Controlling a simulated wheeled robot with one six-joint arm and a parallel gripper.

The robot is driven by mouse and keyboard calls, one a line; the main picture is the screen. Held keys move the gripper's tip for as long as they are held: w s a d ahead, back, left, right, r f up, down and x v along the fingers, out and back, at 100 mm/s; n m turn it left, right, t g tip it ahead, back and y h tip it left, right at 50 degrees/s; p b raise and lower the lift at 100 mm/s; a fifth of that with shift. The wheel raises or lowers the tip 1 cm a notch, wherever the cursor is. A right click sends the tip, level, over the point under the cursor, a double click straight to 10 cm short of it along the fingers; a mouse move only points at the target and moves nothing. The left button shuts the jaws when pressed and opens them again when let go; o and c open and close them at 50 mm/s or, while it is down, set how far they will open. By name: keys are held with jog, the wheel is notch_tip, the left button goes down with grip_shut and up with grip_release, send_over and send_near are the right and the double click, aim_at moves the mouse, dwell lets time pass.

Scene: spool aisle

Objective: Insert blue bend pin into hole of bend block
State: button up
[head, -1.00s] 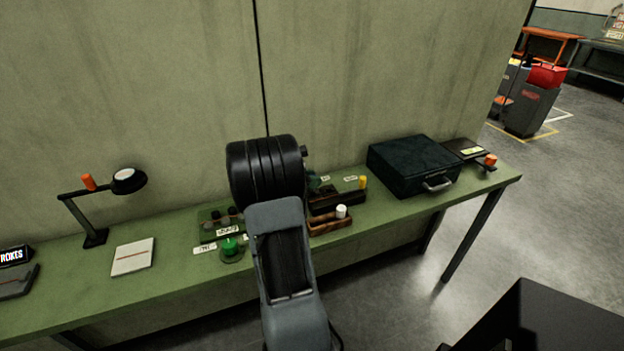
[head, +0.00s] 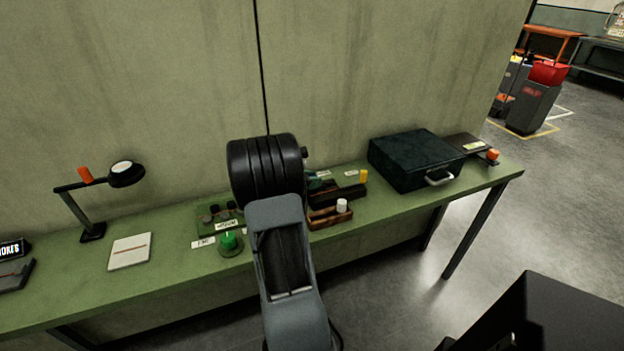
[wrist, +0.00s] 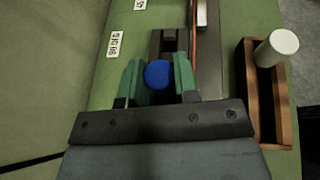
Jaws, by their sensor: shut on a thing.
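In the wrist view my gripper (wrist: 158,78) has its two green fingers closed on the blue bend pin (wrist: 158,74). Only the pin's round blue end shows; its lower part is hidden. A dark block (wrist: 168,40), apparently the bend block, lies just beyond the fingertips, in line with the pin. No hole shows, and I cannot tell whether the pin is above the block or in it. In the head view my arm hides the pin and most of the gripper; a bit of green (head: 315,182) shows beside the arm.
A wooden tray (wrist: 247,85) with a white cylinder (wrist: 277,47) stands to the right of the gripper. A long dark bar (wrist: 207,65) lies between. Small labels (wrist: 115,45) lie on the left. The green bench (head: 75,285) also holds a dark case (head: 412,160) and a lamp (head: 125,173).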

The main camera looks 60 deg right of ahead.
jog(key=shift+f, duration=0.4)
jog(key=o, duration=1)
jog(key=v, duration=1.4)
